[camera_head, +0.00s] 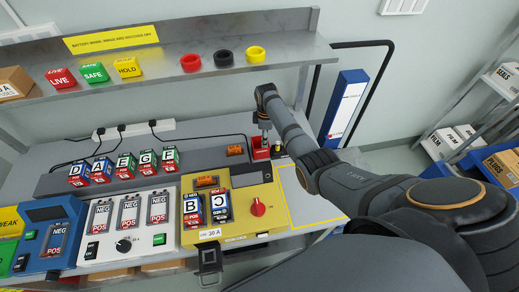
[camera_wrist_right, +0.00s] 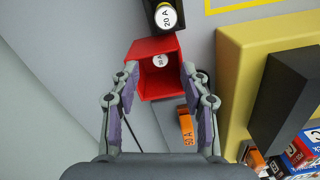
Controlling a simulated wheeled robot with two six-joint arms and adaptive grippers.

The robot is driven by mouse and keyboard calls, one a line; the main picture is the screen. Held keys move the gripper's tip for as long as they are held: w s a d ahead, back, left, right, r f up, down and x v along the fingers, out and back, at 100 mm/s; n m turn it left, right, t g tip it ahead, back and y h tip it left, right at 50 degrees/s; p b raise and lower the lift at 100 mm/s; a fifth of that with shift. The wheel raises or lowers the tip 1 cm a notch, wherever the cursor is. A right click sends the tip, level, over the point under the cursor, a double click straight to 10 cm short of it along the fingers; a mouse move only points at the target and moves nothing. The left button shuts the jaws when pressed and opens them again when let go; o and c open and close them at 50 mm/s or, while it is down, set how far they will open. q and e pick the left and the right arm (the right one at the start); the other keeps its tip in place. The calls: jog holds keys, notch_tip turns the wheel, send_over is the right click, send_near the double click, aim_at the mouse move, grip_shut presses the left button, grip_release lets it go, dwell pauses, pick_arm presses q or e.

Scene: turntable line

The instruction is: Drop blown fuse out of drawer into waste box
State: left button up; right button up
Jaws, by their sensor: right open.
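A small open red box (camera_head: 261,153) stands at the back of the bench, and the right wrist view looks down into it (camera_wrist_right: 143,50). A round white end marked about 30 A (camera_wrist_right: 160,61) shows inside; the fuse's body is hidden behind it. My right gripper (camera_head: 263,128) is above the box, its fingers (camera_wrist_right: 158,85) spread at either side of the near rim with nothing between them. A small black framed part (camera_head: 209,258) sticks out below the yellow unit's 30 A label; I cannot tell whether it is the drawer. My left gripper is not in view.
A black fuse marked 20 A (camera_wrist_right: 165,16) and an orange 50 A block (camera_wrist_right: 186,125) stand close to the red box. The yellow unit (camera_head: 240,218) holds two batteries. A shelf (camera_head: 180,70) hangs over the bench. A yellow-outlined area (camera_head: 305,200) is clear.

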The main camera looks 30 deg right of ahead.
notch_tip(320, 180, up, 7)
jog(key=shift+r, duration=0.2)
jog(key=shift+f, duration=0.1)
dwell(0.6)
